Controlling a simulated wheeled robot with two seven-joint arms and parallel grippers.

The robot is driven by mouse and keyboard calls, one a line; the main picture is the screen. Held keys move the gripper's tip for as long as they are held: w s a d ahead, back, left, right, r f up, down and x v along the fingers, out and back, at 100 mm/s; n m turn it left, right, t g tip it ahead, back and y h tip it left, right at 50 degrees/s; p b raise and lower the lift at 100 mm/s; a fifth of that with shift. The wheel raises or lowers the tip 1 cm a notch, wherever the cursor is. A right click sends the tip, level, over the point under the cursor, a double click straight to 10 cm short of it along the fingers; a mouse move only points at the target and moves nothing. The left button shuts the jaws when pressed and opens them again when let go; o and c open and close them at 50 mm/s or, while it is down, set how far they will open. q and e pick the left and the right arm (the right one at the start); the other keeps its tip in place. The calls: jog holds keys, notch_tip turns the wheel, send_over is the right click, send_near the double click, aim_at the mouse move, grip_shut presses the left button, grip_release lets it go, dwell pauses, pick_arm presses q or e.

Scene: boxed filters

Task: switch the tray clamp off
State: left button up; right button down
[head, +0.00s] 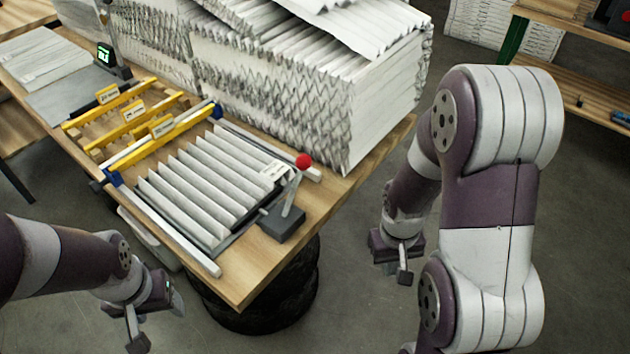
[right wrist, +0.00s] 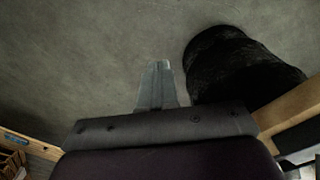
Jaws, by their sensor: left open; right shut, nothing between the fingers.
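The tray clamp is a dark block (head: 282,224) with a pale lever (head: 291,196) topped by a red ball knob (head: 303,161). It stands at the near right corner of the tray, with its lever up and slightly tilted. The tray (head: 236,245) holds a white pleated filter (head: 196,186). My left gripper (head: 155,330) is at the lower left, off the table's near side, open and empty. My right gripper (head: 404,277) hangs over the floor to the right of the table, apart from the clamp. Its shut, empty fingers (right wrist: 158,70) show in the right wrist view.
The wooden table (head: 245,292) has a bare near corner. A large stack of pleated filters (head: 390,105) stands behind the tray. Yellow bars (head: 115,103) with tags and a small green display (head: 104,54) are at the left. A black round object (head: 290,300) stands under the table's corner.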

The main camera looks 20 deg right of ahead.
jog(key=w+d+f+m+t+y, duration=0.1)
jog(key=w+d+f+t, duration=0.25)
jog(key=w, duration=0.25)
jog(key=w+d+f+m+t+y, duration=0.1)
jog(key=w+d+f+m+t, duration=0.2)
jog(key=w, duration=0.4)
jog(key=w+d+f+t, duration=0.2)
jog(key=w+d+f, duration=0.2)
jog(key=w, duration=0.2)
jog(key=w+a+r+m+t+y, duration=0.25)
jog(key=a+t+y, duration=0.2)
jog(key=y, duration=0.35)
pick_arm(q)
jog(key=shift+w+d+r, duration=0.1)
jog(key=shift+d, duration=0.25)
pick_arm(e)
jog(key=s+a+r+m+g+y, duration=0.2)
jog(key=s+a+r+g+y, duration=0.2)
jog(key=r+y, duration=0.6)
jog(key=shift+s+a+r+m, duration=0.35)
jog(key=shift+s+a+r, duration=0.35)
jog(key=shift+s, duration=0.55)
